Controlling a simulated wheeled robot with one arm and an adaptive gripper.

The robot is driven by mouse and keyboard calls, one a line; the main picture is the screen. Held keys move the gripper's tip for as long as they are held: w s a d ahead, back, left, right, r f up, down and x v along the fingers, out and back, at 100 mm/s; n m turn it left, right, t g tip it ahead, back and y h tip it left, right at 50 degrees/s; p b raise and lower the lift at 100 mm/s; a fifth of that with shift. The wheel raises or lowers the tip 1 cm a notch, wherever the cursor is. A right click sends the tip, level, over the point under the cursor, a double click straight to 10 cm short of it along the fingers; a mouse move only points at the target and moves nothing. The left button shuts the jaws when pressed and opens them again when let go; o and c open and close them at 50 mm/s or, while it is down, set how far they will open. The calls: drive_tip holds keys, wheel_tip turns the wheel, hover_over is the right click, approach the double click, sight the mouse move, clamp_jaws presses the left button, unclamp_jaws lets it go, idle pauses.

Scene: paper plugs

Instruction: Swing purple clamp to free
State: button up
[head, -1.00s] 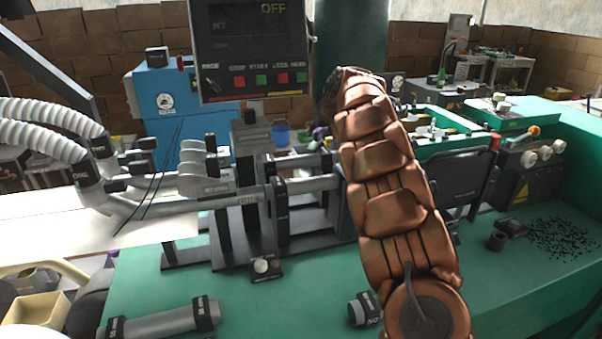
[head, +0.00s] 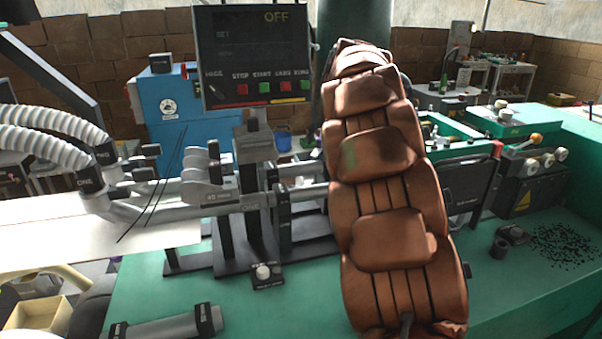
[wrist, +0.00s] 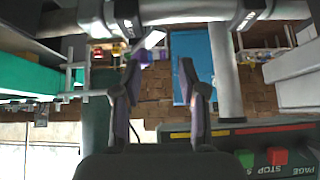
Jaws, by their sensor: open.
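I cannot pick out the purple clamp with certainty. A small purple patch (wrist: 146,57) shows between and beyond my fingertips in the wrist view, but I cannot tell whether it is the clamp. My gripper (wrist: 160,75) is open in the wrist view, with its two dark fingers apart and nothing between them. In the head view my brown-covered arm reaches away over the bench, and it hides my gripper and part of the machine with its grey pipes (head: 235,203).
The control panel (head: 255,55) reads OFF; it also shows close to my gripper in the wrist view (wrist: 265,150). Grey pipes cross the top of the wrist view. A blue cabinet (head: 165,110) stands behind. The green bench (head: 200,270) has free room in front.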

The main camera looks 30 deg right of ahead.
drive_tip(key=s+a+f+g+y+p, duration=0.1)
drive_tip(key=s+a+f+g+p, duration=0.1)
drive_tip(key=s+a, duration=1.1)
drive_tip(key=shift+s+a+g+p, duration=0.3)
drive_tip(key=shift+a+g+p, duration=0.25)
drive_tip(key=shift+p, duration=0.3)
drive_tip(key=shift+d, duration=0.1)
